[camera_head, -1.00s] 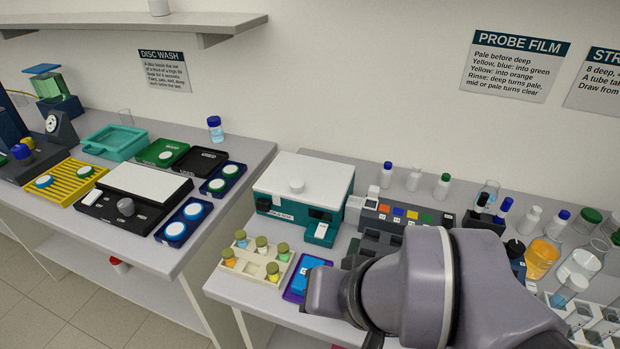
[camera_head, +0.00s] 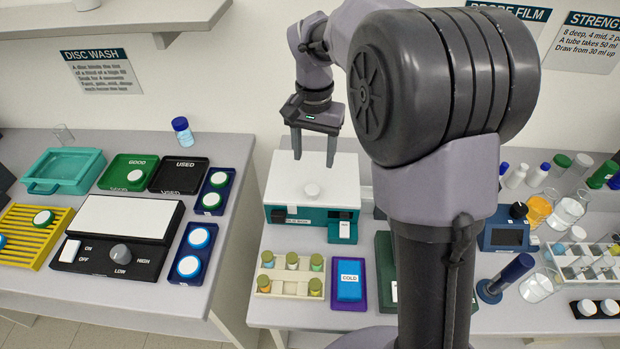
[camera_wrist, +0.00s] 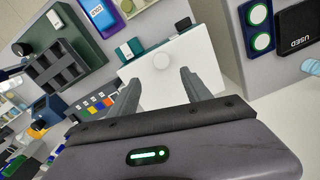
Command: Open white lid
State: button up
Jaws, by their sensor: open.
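The white lid (camera_head: 285,180) lies flat and closed on a teal box (camera_head: 352,215) on the right bench. A round white knob (camera_head: 312,190) stands on the lid. My gripper (camera_head: 314,163) is open and empty, pointing down above the back part of the lid, behind the knob. In the wrist view, the gripper fingers (camera_wrist: 160,82) spread either side of the lid (camera_wrist: 195,60), with the knob (camera_wrist: 161,61) just beyond and between the tips. The fingers look apart from the knob.
A vial rack (camera_head: 290,283) and a blue COLD block (camera_head: 349,281) sit in front of the box. My arm hides part of the bench to its right. The left bench holds a black heater (camera_head: 125,220) and dark blue trays (camera_head: 190,252). A gap separates the benches.

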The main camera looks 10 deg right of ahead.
aim_at(312, 188)
notch_tip(312, 188, down, 11)
jog(key=b, duration=0.3)
jog(key=shift+w+a+r, duration=0.1)
grip_shut()
jog(key=shift+r, duration=0.1)
dwell(1.0)
